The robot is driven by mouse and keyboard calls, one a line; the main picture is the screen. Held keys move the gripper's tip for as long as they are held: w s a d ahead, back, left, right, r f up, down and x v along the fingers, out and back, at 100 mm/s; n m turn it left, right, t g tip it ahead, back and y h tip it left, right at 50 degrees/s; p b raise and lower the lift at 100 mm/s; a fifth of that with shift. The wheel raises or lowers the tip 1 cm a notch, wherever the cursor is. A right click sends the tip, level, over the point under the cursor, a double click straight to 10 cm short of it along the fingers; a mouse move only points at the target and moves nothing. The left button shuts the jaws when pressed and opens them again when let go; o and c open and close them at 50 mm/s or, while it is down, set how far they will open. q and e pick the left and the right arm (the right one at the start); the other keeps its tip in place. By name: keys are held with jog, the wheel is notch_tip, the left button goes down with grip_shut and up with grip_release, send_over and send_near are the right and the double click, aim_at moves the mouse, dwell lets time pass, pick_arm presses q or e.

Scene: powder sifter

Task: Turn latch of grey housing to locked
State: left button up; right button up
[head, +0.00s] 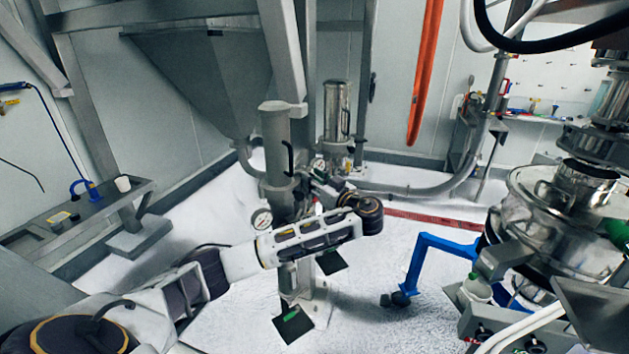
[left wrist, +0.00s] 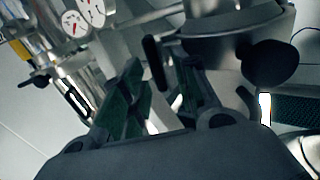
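The grey housing (head: 274,140) stands upright left of centre in the head view, with a dark handle-like latch (head: 290,158) on its right side. My left gripper (head: 318,188) is just right of the housing's lower part, partly hidden by its own wrist. In the left wrist view, its two green-black fingers (left wrist: 158,95) are spread apart. A dark bar (left wrist: 154,62), which looks like the latch, shows between and beyond the fingertips. I cannot tell whether it touches either finger. The grey housing's round body (left wrist: 225,45) fills the upper right there. My right gripper is not in view.
A shiny steel cylinder (head: 337,112) stands right behind the housing. A blue frame leg (head: 418,265) and a steel sifter (head: 545,225) stand at right. White powder covers the floor.

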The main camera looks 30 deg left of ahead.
pick_arm(q)
jog(key=c, duration=0.5)
grip_shut()
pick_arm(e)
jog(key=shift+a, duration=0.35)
pick_arm(q)
jog(key=shift+f, duration=0.1)
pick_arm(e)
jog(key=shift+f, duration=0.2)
